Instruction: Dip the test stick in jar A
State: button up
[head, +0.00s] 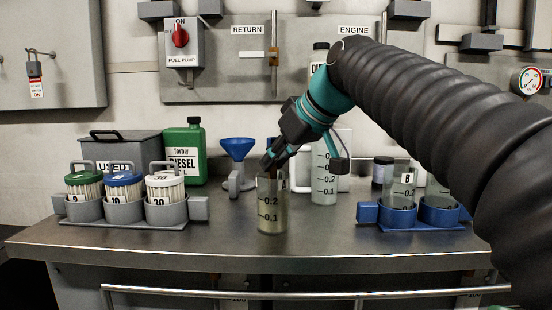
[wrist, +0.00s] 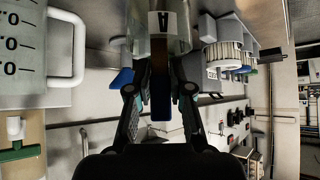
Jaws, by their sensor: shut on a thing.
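A clear jar (head: 271,218) with yellowish liquid and 0.1 and 0.2 marks stands upright on the bench. In the wrist view, the jar (wrist: 183,35) carries the label A. My gripper (head: 270,165) is at the jar's mouth, pointing down and to the left. In the wrist view, my gripper (wrist: 160,88) is shut on the test stick (wrist: 161,106), which has a blue end and a brown strip. The strip overlaps the jar in this view. I cannot tell how deep the stick's far end reaches. The stick is mostly hidden in the head view.
A blue holder (head: 368,214) with jar B (head: 405,178) stands at right. A clear measuring jug (head: 323,188) is behind jar A. A grey rack (head: 120,212) with several filters, a green diesel bottle (head: 196,150) and a blue funnel (head: 237,148) stand left. The front bench strip is clear.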

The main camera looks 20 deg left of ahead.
dwell(0.3)
notch_tip(320, 180, up, 13)
jog(key=p, duration=0.9)
dwell(0.6)
jog(key=shift+s, duration=0.1)
dwell(0.7)
